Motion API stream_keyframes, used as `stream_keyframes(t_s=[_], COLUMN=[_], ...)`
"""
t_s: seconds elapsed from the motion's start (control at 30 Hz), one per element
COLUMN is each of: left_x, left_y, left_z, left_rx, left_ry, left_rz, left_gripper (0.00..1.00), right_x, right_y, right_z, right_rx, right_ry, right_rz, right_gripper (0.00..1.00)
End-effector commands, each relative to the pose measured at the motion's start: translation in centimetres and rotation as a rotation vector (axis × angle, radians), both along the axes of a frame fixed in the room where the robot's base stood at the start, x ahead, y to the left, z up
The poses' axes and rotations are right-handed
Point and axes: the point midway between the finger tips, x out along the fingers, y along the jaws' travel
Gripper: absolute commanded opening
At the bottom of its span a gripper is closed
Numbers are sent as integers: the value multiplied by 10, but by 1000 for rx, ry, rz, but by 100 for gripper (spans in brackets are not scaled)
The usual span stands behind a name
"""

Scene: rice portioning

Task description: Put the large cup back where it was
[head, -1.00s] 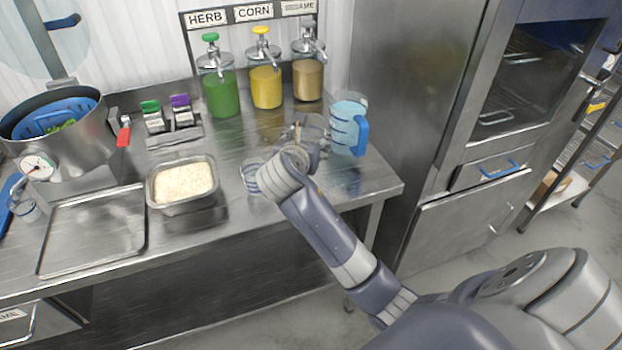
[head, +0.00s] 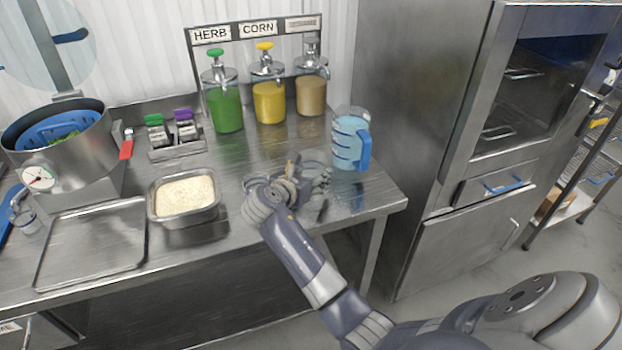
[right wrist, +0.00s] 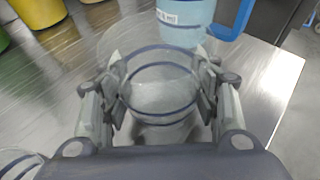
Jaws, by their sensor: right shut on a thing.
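The large cup is clear with blue rings. In the right wrist view the large cup (right wrist: 160,95) sits between the fingers of my right gripper (right wrist: 165,88), which is shut on it. In the head view my right gripper (head: 300,178) is over the right part of the steel table, left of and in front of the blue-filled jug (head: 346,140). There the cup is mostly hidden by the hand, and I cannot tell whether it touches the table. Another clear ringed cup (right wrist: 18,166) shows partly at the lower left of the right wrist view. My left gripper is not in view.
Herb, corn and sesame pump jars (head: 226,108) stand at the back of the table. A rice pan (head: 184,216), an empty tray (head: 92,245) and a pot (head: 85,150) are to the left. The table's front right corner (head: 398,203) is bare.

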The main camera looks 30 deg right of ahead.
Motion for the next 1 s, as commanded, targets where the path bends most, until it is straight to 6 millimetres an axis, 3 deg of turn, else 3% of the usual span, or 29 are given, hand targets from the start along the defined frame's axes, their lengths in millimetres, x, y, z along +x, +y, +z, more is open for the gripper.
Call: stream_keyframes(t_s=[0.1,0.43,0.47,0.5,0.87,1.0], left_x=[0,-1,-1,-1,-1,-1], left_y=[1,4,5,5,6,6], left_z=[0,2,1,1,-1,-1], left_rx=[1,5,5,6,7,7], left_ry=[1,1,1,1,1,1], left_rz=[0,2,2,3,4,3], left_gripper=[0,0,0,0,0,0], right_x=[0,0,0,0,0,-7], right_y=[0,0,0,0,0,14], right_z=[-13,-15,-15,-15,-13,-7], right_rx=[-1,-1,0,0,1,2], right_ry=[2,2,1,0,-1,-2], right_rz=[1,1,0,0,1,2], right_gripper=[22,22,63,65,65,65])
